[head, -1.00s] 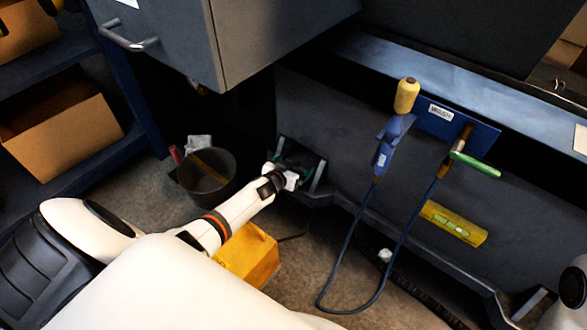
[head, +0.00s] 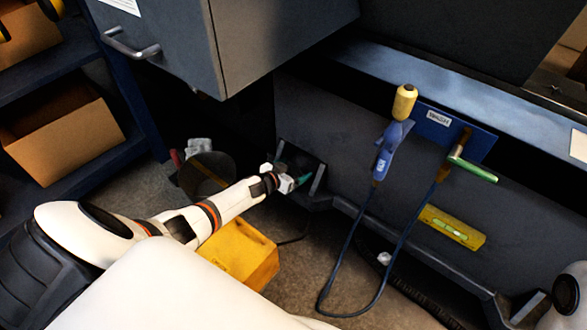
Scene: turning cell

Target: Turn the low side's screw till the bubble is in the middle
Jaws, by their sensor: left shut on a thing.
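The yellow spirit level (head: 436,223) sits on the dark front of the machine, right of centre. Its pale green vial (head: 450,227) shows, but the bubble is too small to place surely. My left gripper (head: 288,181) is in the bracketed recess at the machine's left foot. It is shut on the left screw, which the fingers and the recess's shadow mostly hide. My right gripper is out of view.
A blue holder plate (head: 480,141) carries a blue hand tool (head: 391,145) and a green-handled tool (head: 474,169); a cable loops below. A dark bucket (head: 212,174) and a yellow box (head: 240,253) stand near my left arm. A grey cabinet (head: 270,35) overhangs above.

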